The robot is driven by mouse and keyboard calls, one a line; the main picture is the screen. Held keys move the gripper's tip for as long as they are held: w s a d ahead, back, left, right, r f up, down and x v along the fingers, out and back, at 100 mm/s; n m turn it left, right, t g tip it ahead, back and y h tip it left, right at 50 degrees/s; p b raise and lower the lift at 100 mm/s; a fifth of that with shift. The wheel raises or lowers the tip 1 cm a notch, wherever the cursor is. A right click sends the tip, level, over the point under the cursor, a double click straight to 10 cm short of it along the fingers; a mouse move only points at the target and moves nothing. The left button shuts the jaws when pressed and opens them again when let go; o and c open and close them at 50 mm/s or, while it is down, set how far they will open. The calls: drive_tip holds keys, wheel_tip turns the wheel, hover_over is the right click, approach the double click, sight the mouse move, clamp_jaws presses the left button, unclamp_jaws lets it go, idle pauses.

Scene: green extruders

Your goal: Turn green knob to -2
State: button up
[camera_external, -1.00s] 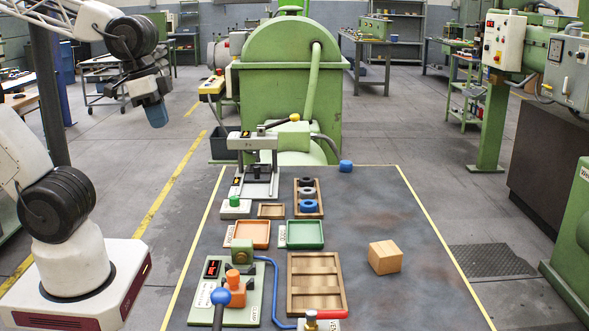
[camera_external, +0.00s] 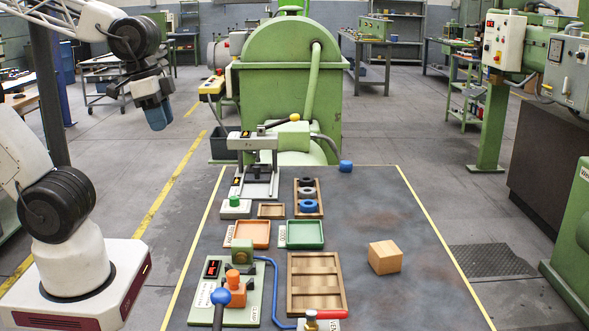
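A small green knob (camera_external: 234,201) stands upright on a white box at the left of the dark table, below the grey press-like stand. No scale or number on it is readable at this size. My gripper (camera_external: 157,118) hangs at the upper left, off the table's left side and well above the floor. It is far from the knob and touches nothing. Its blue-grey end points down; its fingers are too small to make out, so I cannot tell whether it is open or shut.
A grey press-like stand (camera_external: 257,170) rises just behind the knob. Orange (camera_external: 267,246) and green (camera_external: 288,246) trays lie in front. A fixture with a blue-balled lever (camera_external: 220,296) is nearer. A wooden cube (camera_external: 385,257) sits right; the table's right side is mostly clear.

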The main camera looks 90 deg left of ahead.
drive_tip(key=o, duration=0.3)
drive_tip(key=shift+m+g, duration=0.3)
drive_tip(key=shift+g, duration=0.1)
drive_tip(key=w+a+f, duration=0.1)
drive_tip(key=w, duration=0.1)
drive_tip(key=w+a+f, duration=0.1)
drive_tip(key=a+f, duration=0.1)
drive_tip(key=w+a+f, duration=0.1)
drive_tip(key=w, duration=0.1)
drive_tip(key=shift+w+a+f, duration=0.25)
drive_tip(key=shift+w+a, duration=0.05)
drive_tip(key=shift+w, duration=0.05)
drive_tip(key=shift+o, duration=0.2)
drive_tip(key=m+g, duration=0.1)
drive_tip(key=g, duration=0.1)
hover_over(235, 197)
drive_tip(key=shift+h, duration=0.3)
wheel_tip(235, 197, down, 16)
drive_tip(key=shift+a, duration=0.15)
drive_tip(key=shift+f, duration=0.1)
drive_tip(key=shift+d+f, duration=0.2)
drive_tip(key=shift+f, duration=3.6)
drive_tip(key=c, duration=0.9)
